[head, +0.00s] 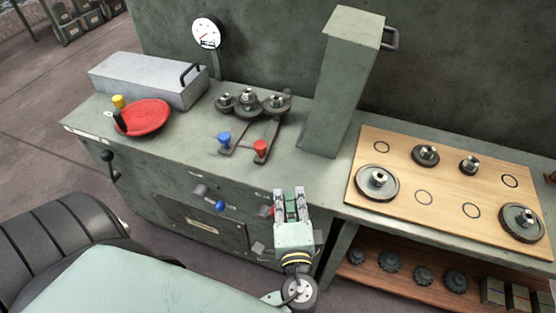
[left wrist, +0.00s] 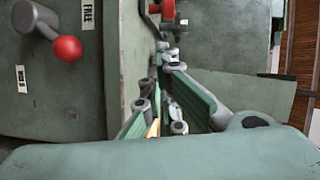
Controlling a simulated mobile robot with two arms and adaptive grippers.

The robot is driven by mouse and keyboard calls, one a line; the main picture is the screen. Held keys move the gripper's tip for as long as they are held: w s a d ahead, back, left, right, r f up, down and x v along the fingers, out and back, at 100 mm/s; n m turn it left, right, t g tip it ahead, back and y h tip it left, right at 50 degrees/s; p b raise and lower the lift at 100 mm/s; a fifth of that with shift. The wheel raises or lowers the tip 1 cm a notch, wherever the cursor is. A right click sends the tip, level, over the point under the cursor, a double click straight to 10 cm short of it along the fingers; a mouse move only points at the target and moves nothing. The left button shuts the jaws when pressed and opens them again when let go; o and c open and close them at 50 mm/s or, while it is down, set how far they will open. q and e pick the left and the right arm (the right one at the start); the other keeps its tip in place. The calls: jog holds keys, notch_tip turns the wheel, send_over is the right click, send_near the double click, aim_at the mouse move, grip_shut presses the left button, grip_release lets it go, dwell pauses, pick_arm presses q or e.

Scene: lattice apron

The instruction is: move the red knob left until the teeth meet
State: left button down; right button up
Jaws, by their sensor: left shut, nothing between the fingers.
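On the bench top, a red knob (head: 261,147) stands on a slotted bracket, to the right of a blue knob (head: 224,138). Several metal gears (head: 248,104) sit just behind them; whether their teeth touch is too small to tell. A second red knob (head: 266,211) is on the front panel, beside my gripper; a red ball on a lever (left wrist: 67,48) shows in the left wrist view. My left gripper (head: 290,193) is shut and empty, in front of the bench edge and apart from the bench-top knob. My right gripper is not in view.
A red disc (head: 147,117) with yellow and black handles lies at left, before a grey box (head: 147,80). A tall green column (head: 342,85) stands right of the gears. A wooden board (head: 398,207) with gears lies at right. A gauge (head: 207,33) stands behind.

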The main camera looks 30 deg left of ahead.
pick_arm(q)
jog(key=shift+t, duration=0.3)
jog(key=p+x, duration=0.1)
jog(key=x, duration=0.2)
jog(key=r+p+x, duration=0.1)
jog(key=x, duration=0.2)
jog(key=p+x, duration=0.1)
jog(key=x, duration=0.3)
jog(key=shift+w+d+r, duration=0.15)
jog(key=shift+d+r, duration=0.05)
jog(key=shift+r, duration=0.1)
jog(key=a, duration=0.1)
jog(key=a+p, duration=0.1)
jog(key=shift+w+a+f, duration=0.2)
jog(key=shift+a+f, duration=0.2)
jog(key=shift+a, duration=0.55)
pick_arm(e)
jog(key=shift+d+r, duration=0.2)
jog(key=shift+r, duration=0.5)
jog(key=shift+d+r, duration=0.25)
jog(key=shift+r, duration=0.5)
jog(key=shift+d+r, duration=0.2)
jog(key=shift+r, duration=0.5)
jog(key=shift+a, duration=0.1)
